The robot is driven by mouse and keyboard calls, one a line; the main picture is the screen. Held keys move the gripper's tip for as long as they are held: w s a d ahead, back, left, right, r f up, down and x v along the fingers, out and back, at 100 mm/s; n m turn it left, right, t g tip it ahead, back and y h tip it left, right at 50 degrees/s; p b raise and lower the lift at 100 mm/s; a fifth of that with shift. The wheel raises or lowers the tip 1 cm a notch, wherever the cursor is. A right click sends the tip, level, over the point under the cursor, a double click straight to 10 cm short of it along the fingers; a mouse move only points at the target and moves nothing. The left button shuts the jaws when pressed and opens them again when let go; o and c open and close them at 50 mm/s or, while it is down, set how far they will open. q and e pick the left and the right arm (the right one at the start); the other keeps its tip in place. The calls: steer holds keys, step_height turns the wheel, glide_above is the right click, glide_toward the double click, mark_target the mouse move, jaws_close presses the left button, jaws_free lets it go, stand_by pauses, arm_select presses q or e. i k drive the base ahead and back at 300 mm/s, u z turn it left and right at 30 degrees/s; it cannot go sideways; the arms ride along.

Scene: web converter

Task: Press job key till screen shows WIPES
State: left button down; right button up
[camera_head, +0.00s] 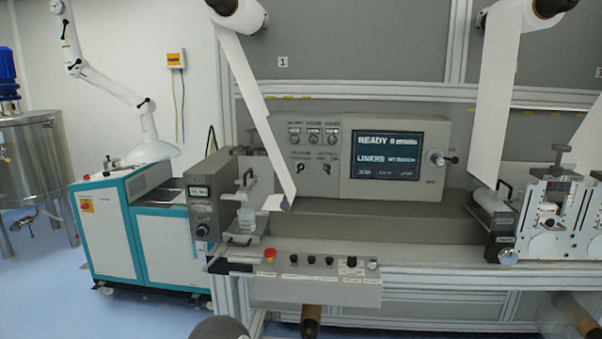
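The screen (387,156) is lit on the grey control panel (310,190) of the machine. It reads READY on its top line and LINERS below, with smaller text beside and under these that is too small to read surely. A lower box (320,287) carries a red mushroom button (270,255), several black buttons (311,260) and a black selector (351,262). I cannot read which one is the job key. Neither of my grippers is in view.
White web (245,90) runs down from a roll at left, and another web (497,90) hangs at right. A grey unit (203,195) with a knob stands left of the panel. A teal and white cabinet (110,232) and a steel tank (38,160) stand farther left.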

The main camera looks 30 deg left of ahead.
mark_target(360, 171)
steer(key=u, duration=0.25)
steer(key=i, duration=0.9)
steer(key=z, duration=0.15)
steer(key=k, duration=0.8)
steer(key=u, duration=0.25)
steer(key=i, duration=0.9)
steer(key=z, duration=0.1)
